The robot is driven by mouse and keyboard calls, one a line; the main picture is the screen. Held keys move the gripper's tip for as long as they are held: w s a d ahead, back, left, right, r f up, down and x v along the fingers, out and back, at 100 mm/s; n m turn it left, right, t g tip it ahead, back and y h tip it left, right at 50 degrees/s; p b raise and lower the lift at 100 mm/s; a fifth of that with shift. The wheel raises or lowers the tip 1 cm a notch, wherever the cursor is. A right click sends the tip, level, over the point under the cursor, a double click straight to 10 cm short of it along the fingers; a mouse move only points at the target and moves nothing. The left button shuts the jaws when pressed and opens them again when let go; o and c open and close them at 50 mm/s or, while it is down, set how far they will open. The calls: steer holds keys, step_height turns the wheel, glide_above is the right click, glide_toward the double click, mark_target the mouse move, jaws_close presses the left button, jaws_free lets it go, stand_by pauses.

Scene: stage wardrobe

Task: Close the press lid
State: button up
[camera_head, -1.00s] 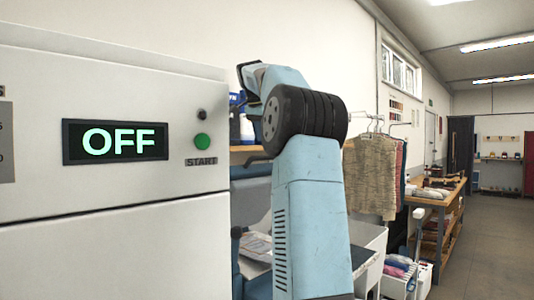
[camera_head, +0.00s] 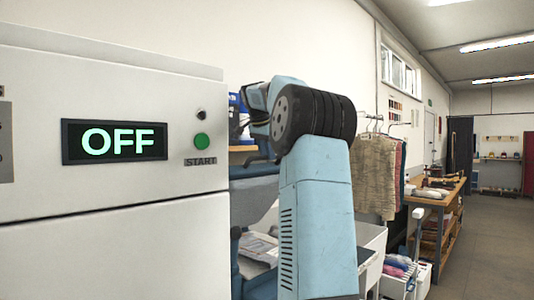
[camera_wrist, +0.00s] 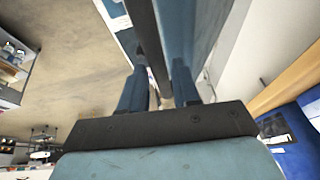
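The blue press is partly visible in the head view, between the white cabinet and my arm. Its raised blue panel (camera_head: 254,186), which looks like the lid, stands at a slant. A large blue panel also shows in the wrist view (camera_wrist: 205,28), with a dark bar (camera_wrist: 150,40) along its left side. My gripper (camera_wrist: 160,72) has its two fingers apart, one on either side of the dark bar. I cannot tell if they touch it. My arm hides the gripper and much of the press in the head view.
The white cabinet (camera_head: 110,245) at left has an OFF display (camera_head: 114,141) and a green START button (camera_head: 201,140). Hanging garments (camera_head: 375,175), white bins (camera_head: 405,280) and a wooden workbench (camera_head: 435,198) stand to the right. Floor is open at far right.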

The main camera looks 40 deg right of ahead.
jaws_close()
steer(key=shift+s, duration=0.1)
stand_by(0.3)
